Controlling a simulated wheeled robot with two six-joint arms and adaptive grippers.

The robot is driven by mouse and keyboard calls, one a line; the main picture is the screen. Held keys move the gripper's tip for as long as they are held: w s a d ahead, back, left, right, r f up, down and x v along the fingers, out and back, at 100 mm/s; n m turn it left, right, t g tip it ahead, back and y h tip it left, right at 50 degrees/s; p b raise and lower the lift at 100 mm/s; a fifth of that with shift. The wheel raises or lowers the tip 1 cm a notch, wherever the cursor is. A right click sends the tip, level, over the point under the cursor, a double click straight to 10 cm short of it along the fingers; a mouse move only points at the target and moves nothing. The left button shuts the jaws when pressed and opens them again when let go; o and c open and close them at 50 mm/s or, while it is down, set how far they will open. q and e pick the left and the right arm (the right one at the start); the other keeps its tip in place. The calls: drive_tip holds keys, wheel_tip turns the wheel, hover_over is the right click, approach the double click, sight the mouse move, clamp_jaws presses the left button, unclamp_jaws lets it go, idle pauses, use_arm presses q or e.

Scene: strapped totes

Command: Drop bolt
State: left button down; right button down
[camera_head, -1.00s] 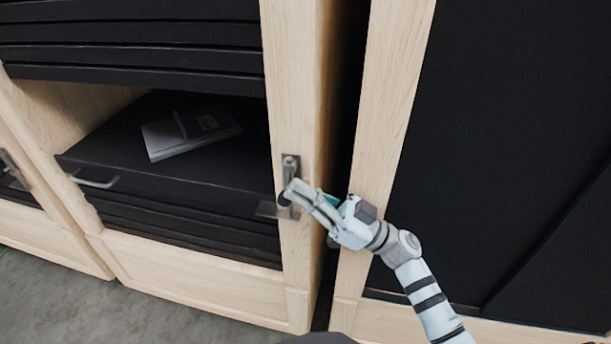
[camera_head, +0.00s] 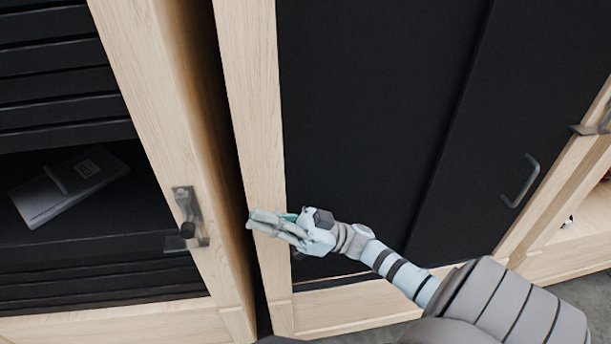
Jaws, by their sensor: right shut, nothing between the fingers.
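The bolt (camera_head: 188,212) is a dark metal latch on the pale wooden post of the left cabinet. Its knob (camera_head: 187,230) sits at the lower end, near a flat metal plate. My right gripper (camera_head: 252,220) is shut and empty. It is to the right of the bolt, apart from it, in front of the pale post of the right cabinet. My left gripper is not in view.
The left cabinet has black slats and an open black shelf with a grey book-like item (camera_head: 68,186) on it. A narrow dark gap separates the cabinets. The right cabinet has black sliding panels with a handle (camera_head: 521,181). Another latch (camera_head: 592,129) is at the far right.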

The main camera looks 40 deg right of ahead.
drive_tip(key=b+v, duration=0.1)
drive_tip(key=v, duration=0.7)
drive_tip(key=shift+s+d+f, duration=0.15)
drive_tip(key=shift+d+f, duration=0.05)
drive_tip(key=shift+d, duration=0.1)
